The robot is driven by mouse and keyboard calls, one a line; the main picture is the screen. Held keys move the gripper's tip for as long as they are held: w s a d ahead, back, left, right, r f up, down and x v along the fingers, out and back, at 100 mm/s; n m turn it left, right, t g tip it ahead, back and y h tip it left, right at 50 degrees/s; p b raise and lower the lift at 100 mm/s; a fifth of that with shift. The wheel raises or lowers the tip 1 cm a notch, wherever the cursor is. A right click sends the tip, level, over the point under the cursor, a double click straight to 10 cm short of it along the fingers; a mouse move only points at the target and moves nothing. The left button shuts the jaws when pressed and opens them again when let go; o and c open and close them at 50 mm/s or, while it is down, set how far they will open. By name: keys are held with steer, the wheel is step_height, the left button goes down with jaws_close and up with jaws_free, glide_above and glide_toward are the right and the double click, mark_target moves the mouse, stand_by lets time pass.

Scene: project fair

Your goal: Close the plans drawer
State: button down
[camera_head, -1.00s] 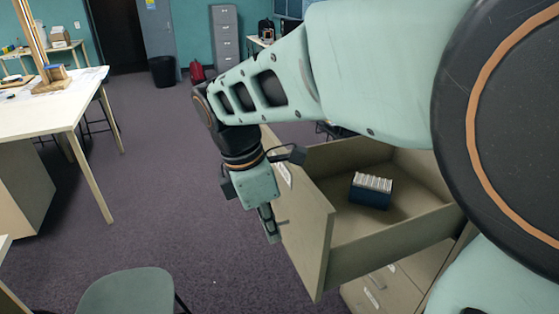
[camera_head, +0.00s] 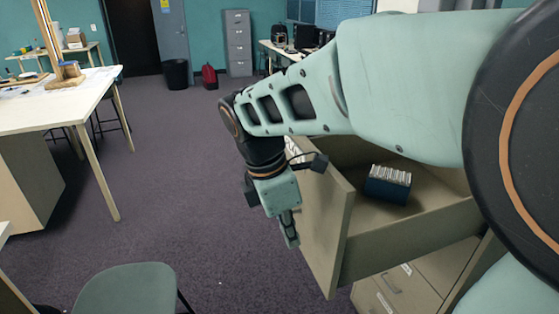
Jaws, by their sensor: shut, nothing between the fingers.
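The plans drawer (camera_head: 412,232) is a beige drawer pulled out from a cabinet (camera_head: 398,290) at the right. Its front panel (camera_head: 328,236) faces left. A dark blue box with pale files (camera_head: 386,186) sits inside it. My gripper (camera_head: 291,240) points down just outside the front panel, on its left side. Its fingers are shut and empty. I cannot tell whether the fingers touch the panel. My arm crosses above the drawer and hides its far part.
A white table (camera_head: 60,108) stands at the left. A green chair (camera_head: 128,290) is at the front left. Open carpet (camera_head: 190,180) lies left of the drawer. A black bin (camera_head: 176,74), a red bag (camera_head: 210,77) and a grey filing cabinet (camera_head: 238,42) stand at the back.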

mark_target(311, 233)
steer(key=shift+w+d+f+b, duration=0.1)
steer(key=shift+w+d, duration=0.1)
steer(key=shift+d, duration=0.45)
steer(key=shift+w+d+f+b, duration=0.15)
steer(key=shift+w+d, duration=0.1)
steer(key=shift+d, duration=0.45)
steer(key=shift+w+d+f+b, duration=0.1)
steer(key=shift+w+d, duration=0.1)
steer(key=shift+d, duration=0.45)
